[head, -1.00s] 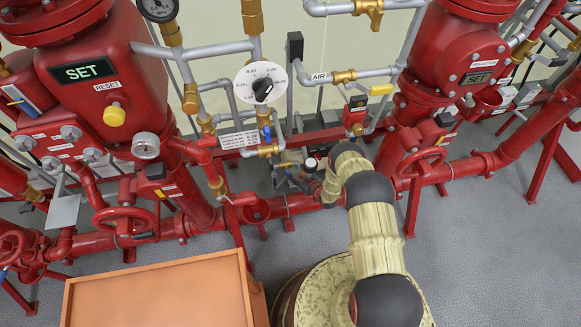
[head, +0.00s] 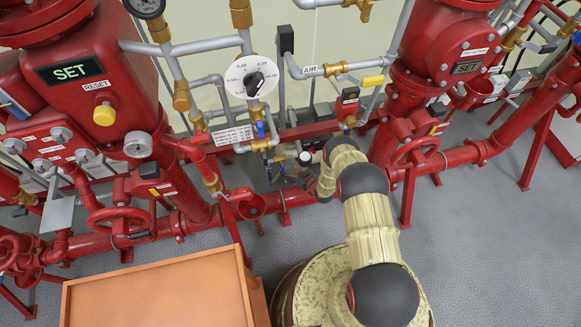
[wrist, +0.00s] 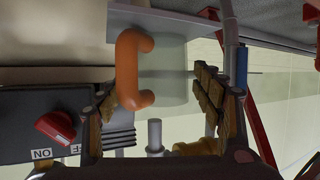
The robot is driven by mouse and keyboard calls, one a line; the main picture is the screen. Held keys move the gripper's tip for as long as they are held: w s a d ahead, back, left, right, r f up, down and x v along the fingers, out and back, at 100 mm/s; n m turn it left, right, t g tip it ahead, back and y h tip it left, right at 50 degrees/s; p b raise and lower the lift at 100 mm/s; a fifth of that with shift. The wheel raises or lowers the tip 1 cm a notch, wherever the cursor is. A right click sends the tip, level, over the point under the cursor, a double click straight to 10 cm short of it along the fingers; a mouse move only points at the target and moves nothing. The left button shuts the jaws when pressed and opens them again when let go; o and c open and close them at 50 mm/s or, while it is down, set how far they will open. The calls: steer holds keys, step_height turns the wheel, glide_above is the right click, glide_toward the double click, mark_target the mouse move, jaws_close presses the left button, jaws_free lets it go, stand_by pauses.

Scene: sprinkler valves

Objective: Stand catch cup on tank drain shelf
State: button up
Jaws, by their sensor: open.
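A clear, greenish cup (wrist: 165,75) with a thick orange handle (wrist: 132,70) is in the wrist view, which looks upside down. My gripper (wrist: 158,100) is open, with one finger on each side of the cup. The handle is close to the left finger; whether either finger touches is unclear. A grey plate (wrist: 225,32), apparently the shelf, lies at the cup's base end; contact between them is hard to tell. In the head view, my gripper is small and partly hidden beyond my arm, and I cannot make out the cup.
In the wrist view, a dark box with a red knob (wrist: 55,125) is left of the fingers, and a brass fitting (wrist: 195,148) is below. In the head view, red pipes and valves (head: 125,220) crowd around my arm. An orange-brown flat-topped box (head: 160,290) stands at lower left.

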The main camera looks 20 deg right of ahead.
steer(key=shift+r, duration=0.15)
steer(key=shift+s+d+r, duration=0.15)
steer(key=shift+s+r, duration=0.05)
steer(key=shift+s, duration=0.1)
steer(key=p+v, duration=0.4)
steer(key=v, duration=0.7)
steer(key=shift+s, duration=0.15)
